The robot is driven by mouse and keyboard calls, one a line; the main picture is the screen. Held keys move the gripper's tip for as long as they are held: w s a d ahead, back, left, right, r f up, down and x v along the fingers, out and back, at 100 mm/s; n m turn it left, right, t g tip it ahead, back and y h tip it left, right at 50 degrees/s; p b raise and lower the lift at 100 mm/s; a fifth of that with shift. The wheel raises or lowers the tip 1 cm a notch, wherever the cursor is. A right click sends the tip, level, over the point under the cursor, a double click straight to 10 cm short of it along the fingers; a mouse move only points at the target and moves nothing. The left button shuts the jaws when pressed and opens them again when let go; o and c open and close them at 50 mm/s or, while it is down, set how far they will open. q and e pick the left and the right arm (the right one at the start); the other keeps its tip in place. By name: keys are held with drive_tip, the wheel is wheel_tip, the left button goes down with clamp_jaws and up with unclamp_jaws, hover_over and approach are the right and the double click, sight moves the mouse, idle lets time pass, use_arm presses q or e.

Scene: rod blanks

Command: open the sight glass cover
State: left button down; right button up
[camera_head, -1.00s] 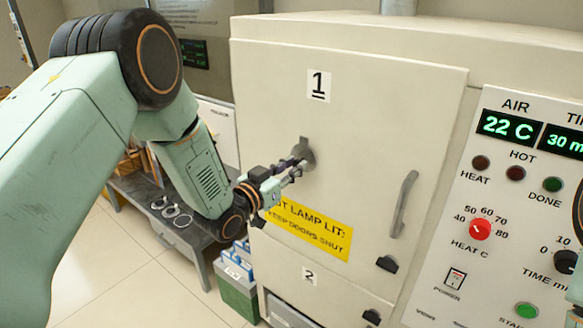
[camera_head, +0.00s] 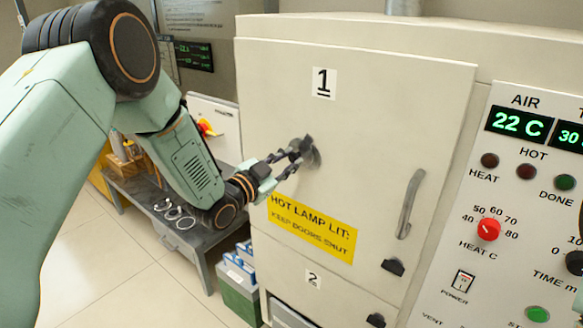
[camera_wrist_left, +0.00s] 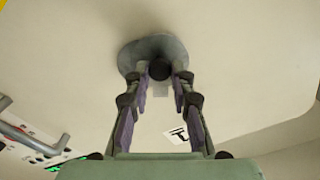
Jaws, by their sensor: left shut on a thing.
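The sight glass cover (camera_head: 315,156) is a small grey disc on the white door marked 1. In the left wrist view the cover (camera_wrist_left: 136,54) shows as a round grey plate with a dark knob (camera_wrist_left: 159,69) on it. My left gripper (camera_head: 300,149) is at the cover, its fingers reaching in from the left. In the left wrist view its two fingertips (camera_wrist_left: 159,76) are on either side of the knob, shut on it. The fingers hide part of the cover in the head view. I see no glass uncovered. My right gripper is not in view.
Door 1 has a grey bar handle (camera_head: 410,204) and a dark latch (camera_head: 392,267). A yellow hot-lamp label (camera_head: 312,228) is below the cover. A control panel (camera_head: 510,190) stands at the right. A low grey bench (camera_head: 150,195) stands behind my left arm.

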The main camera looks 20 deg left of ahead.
sight(292, 141)
use_arm(q)
drive_tip(key=m, duration=0.1)
drive_tip(key=a+m, duration=0.1)
drive_tip(key=m, duration=0.1)
drive_tip(key=shift+w+r+m+b, duration=0.2)
drive_tip(key=shift+r+m+b, duration=0.1)
drive_tip(key=shift+r+b, duration=0.1)
drive_tip(key=shift+w+a+r+m+b, duration=0.15)
drive_tip(key=shift+r+m, duration=0.1)
drive_tip(key=shift+m, duration=0.5)
drive_tip(key=shift+s+a+r+m+b, duration=0.15)
drive_tip(key=shift+r+m, duration=0.15)
drive_tip(key=shift+m, duration=0.5)
drive_tip(key=shift+w+a+r+m, duration=0.15)
drive_tip(key=shift+r+m, duration=0.1)
drive_tip(key=shift+m, duration=0.5)
drive_tip(key=c, duration=1.2)
unclamp_jaws()
drive_tip(key=shift+r, duration=0.15)
drive_tip(key=shift+o, duration=0.2)
drive_tip(key=shift+a, duration=0.1)
